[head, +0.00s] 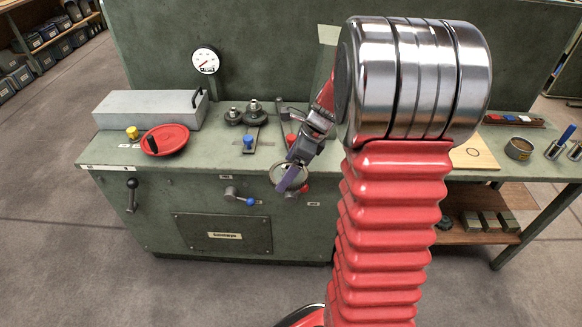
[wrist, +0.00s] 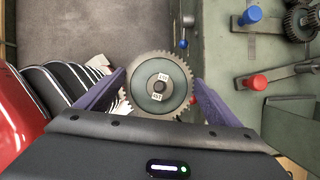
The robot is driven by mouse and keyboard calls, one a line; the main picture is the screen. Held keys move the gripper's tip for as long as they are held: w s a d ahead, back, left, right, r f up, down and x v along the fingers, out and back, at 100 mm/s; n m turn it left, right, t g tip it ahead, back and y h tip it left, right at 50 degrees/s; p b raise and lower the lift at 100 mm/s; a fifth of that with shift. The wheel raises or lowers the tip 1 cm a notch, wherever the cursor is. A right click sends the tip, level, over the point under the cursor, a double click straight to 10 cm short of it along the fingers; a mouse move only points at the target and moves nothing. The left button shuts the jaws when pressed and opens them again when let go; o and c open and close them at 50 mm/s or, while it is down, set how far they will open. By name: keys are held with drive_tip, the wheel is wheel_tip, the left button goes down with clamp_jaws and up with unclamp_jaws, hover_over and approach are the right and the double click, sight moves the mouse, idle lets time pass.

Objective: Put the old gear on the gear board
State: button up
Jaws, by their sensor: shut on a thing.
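The old gear (wrist: 145,93) is a grey toothed wheel with a dark centre and two small white labels. It sits between the purple fingers of my gripper (wrist: 160,78), which is shut on it. In the head view my gripper (head: 291,177) is at the bench's front edge, and the gear is partly covered by a finger. A pale wooden board (head: 476,154) with a ring drawn on it lies on the bench at the right, well apart from my gripper. It looks like the gear board. My arm hides part of it.
Levers with a blue knob (head: 248,142) and a red knob (wrist: 257,82) stand near my gripper. Dark gears (head: 233,117) stand behind. A red handwheel (head: 165,141) and a grey box (head: 147,109) are at the left. A round tin (head: 519,149) stands right of the board.

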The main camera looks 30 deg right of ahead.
sight(278, 175)
drive_tip(key=n, duration=0.1)
drive_tip(key=a+n+g, duration=0.1)
drive_tip(key=n, duration=0.1)
drive_tip(key=n+y, duration=0.1)
drive_tip(key=n, duration=0.1)
drive_tip(key=shift+w+a+f+g, duration=0.2)
drive_tip(key=shift+w+f+g, duration=0.15)
drive_tip(key=shift+g, duration=0.05)
drive_tip(key=n, duration=0.1)
drive_tip(key=a+n+g, duration=0.1)
drive_tip(key=n, duration=0.1)
drive_tip(key=shift+w+f, duration=0.15)
drive_tip(key=shift+f, duration=0.2)
drive_tip(key=a+f+n+g, duration=0.1)
drive_tip(key=n, duration=0.1)
drive_tip(key=a+n+g, duration=0.1)
drive_tip(key=n, duration=0.2)
drive_tip(key=w+a+f+n+g, duration=0.1)
drive_tip(key=n, duration=0.1)
drive_tip(key=shift+f, duration=0.3)
drive_tip(key=w+a+f+n+g+h, duration=0.1)
drive_tip(key=a+f+n+h, duration=0.3)
drive_tip(key=a+f+n, duration=0.7)
drive_tip(key=shift+w+a+f+n+g, duration=0.35)
drive_tip(key=shift+a+f+n+g, duration=0.1)
drive_tip(key=shift+a+g, duration=0.3)
drive_tip(key=shift+s, duration=0.15)
